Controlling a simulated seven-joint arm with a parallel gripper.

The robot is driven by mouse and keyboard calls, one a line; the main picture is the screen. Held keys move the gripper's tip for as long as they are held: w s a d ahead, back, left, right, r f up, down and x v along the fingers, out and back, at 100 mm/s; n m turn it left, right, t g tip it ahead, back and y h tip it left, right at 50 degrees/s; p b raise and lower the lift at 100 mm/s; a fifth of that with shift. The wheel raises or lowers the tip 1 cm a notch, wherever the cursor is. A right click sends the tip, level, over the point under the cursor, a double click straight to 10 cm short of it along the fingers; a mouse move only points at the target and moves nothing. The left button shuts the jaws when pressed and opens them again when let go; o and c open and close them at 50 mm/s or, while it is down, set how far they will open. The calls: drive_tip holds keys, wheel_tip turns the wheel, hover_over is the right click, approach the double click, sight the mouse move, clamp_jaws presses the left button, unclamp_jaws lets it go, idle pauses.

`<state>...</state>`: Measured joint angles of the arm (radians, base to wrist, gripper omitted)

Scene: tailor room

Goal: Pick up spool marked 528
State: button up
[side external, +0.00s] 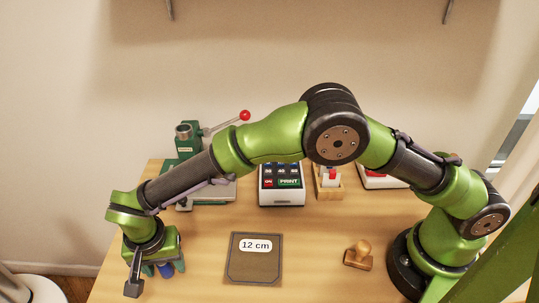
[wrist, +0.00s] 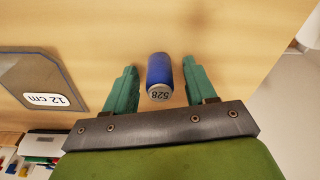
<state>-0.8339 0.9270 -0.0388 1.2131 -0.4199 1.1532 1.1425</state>
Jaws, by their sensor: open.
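The blue spool (wrist: 159,72) marked 528 is on the wooden table in the wrist view, with its pale labelled end facing my gripper. My gripper (wrist: 161,80) is open, with one green finger on each side of the spool. Gaps show between the spool and both fingers. In the side external view my gripper (side external: 158,271) is low over the left part of the table. A bit of blue from the spool (side external: 166,271) shows beside the fingers there, and the rest of it is hidden.
A dark pocket-shaped piece (side external: 254,262) labelled 12 cm lies right of my gripper. A wooden stamp (side external: 358,255) is farther right. At the back stand a green press (side external: 187,140) with a red-knobbed lever and a label printer (side external: 282,186). The table's left edge is close to my gripper.

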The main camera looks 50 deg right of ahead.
drive_tip(key=shift+f, duration=0.25)
clamp_jaws()
drive_tip(key=shift+r, duration=0.1)
